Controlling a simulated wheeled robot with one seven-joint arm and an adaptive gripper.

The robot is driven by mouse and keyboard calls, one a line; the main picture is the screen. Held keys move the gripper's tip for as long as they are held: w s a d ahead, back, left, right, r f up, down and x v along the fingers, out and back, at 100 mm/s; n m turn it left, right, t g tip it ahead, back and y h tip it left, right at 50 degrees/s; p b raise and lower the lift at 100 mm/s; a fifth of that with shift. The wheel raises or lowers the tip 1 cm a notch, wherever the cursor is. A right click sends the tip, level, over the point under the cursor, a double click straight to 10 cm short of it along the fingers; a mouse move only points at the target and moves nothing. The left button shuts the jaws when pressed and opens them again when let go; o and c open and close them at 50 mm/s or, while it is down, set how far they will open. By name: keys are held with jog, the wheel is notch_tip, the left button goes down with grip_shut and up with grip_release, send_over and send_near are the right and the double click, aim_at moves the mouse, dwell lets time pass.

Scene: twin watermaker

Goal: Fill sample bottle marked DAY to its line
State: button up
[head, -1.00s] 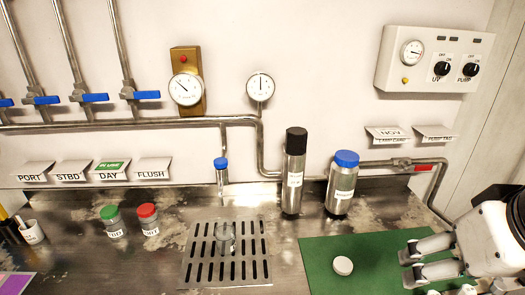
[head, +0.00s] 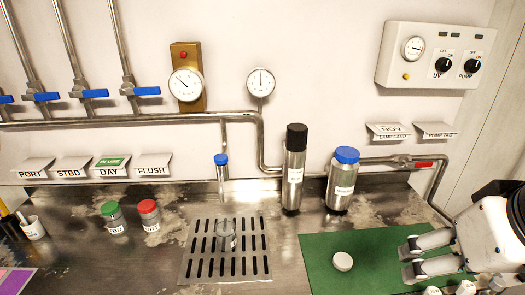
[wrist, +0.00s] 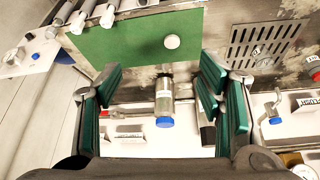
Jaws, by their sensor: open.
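A small clear open jar (head: 226,236) stands upright on the slotted drain grate (head: 262,262); its marking is unreadable and no water shows in it. A round white cap (head: 342,261) lies on the green mat (head: 318,278); the cap also shows in the wrist view (wrist: 171,41). A blue-topped tap piece (head: 221,172) hangs from a thin pipe above the grate. The DAY sign (head: 111,170) has a green IN USE tag. My gripper (head: 406,262) is open and empty over the mat's right part. Its spread green-padded fingers also show in the wrist view (wrist: 162,78).
A black-capped cylinder (head: 294,175) and a blue-capped steel bottle (head: 341,185) stand behind the mat. Green-lidded (head: 113,218) and red-lidded (head: 149,215) jars stand left of the grate. Blue-handled valves (head: 88,94) and a UV/PUMP panel (head: 436,55) are on the wall.

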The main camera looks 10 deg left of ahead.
grip_shut()
dwell(1.2)
